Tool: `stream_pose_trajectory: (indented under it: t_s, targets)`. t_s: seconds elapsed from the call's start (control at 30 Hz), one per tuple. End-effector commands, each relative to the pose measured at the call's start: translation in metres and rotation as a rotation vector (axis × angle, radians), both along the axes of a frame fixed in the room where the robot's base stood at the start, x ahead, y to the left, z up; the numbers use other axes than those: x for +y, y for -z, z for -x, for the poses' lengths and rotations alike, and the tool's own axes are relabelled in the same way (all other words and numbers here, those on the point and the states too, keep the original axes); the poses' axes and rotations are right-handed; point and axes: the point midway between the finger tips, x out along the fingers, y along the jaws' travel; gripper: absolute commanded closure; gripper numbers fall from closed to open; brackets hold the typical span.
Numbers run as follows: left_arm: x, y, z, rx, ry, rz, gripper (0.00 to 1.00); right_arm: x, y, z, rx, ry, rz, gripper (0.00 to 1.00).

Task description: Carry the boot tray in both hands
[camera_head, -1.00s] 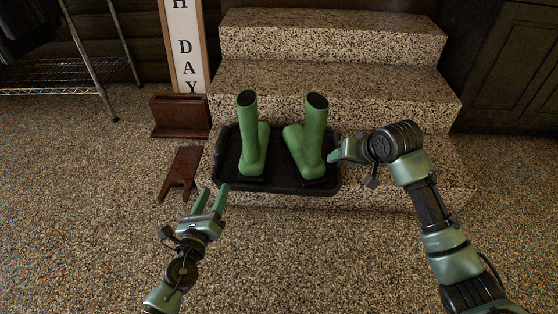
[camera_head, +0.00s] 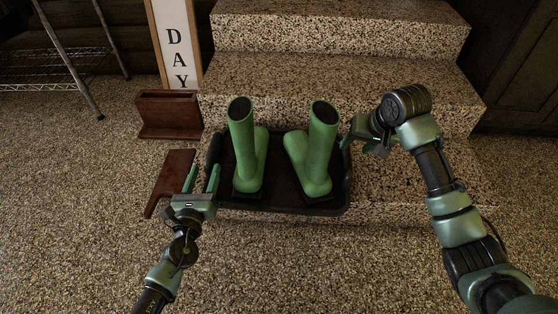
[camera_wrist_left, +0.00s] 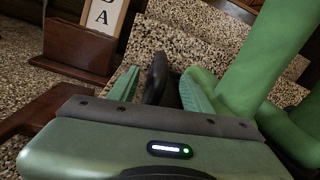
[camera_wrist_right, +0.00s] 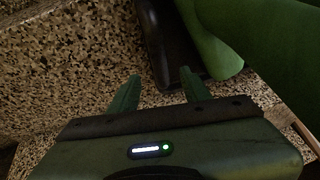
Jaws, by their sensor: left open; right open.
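The black boot tray (camera_head: 276,206) rests on the lowest speckled step and holds a left green boot (camera_head: 244,145) and a right green boot (camera_head: 318,150), both upright. My left gripper (camera_head: 203,172) is open at the tray's left edge. In the left wrist view the tray's dark rim (camera_wrist_left: 155,78) shows between its spread fingers. My right gripper (camera_head: 347,140) is open at the tray's right edge, partly hidden by its own wrist. In the right wrist view the tray rim (camera_wrist_right: 163,50) lies between and just beyond its fingertips. I cannot tell whether any finger touches the tray.
A brown wooden boot jack (camera_head: 170,178) lies on the floor close to my left gripper. A brown wooden box (camera_head: 168,115) and a lettered sign (camera_head: 178,45) stand behind it. Steps (camera_head: 340,85) rise behind the tray. A wire rack (camera_head: 60,70) is at far left. The front floor is clear.

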Motion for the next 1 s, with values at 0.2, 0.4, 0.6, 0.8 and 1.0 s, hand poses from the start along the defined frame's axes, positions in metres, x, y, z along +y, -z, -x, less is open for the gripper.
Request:
stream_pose_trajectory:
  t_s: [0.2, 0.4, 0.6, 0.8, 1.0]
  targets:
    - [0.0, 0.0, 0.0, 0.0, 0.0, 0.001, 0.51, 0.0, 0.0, 0.0, 0.0, 0.0, 0.0, 0.52]
    - [-0.001, 0.0, -0.017, -0.001, 0.0, 0.002, 0.51, 0.003, 0.015, -0.006, 0.002, 0.001, 0.0, 0.52]
    - [-0.004, -0.001, -0.049, -0.001, 0.0, 0.002, 0.51, 0.008, 0.044, -0.018, 0.003, 0.0, -0.001, 0.52]
    - [-0.006, 0.0, -0.071, 0.0, 0.001, 0.001, 0.51, 0.011, 0.064, -0.028, 0.0, 0.001, 0.0, 0.52]
    - [-0.007, 0.0, -0.078, 0.001, 0.001, 0.001, 0.51, 0.012, 0.071, -0.031, -0.001, 0.0, 0.0, 0.52]
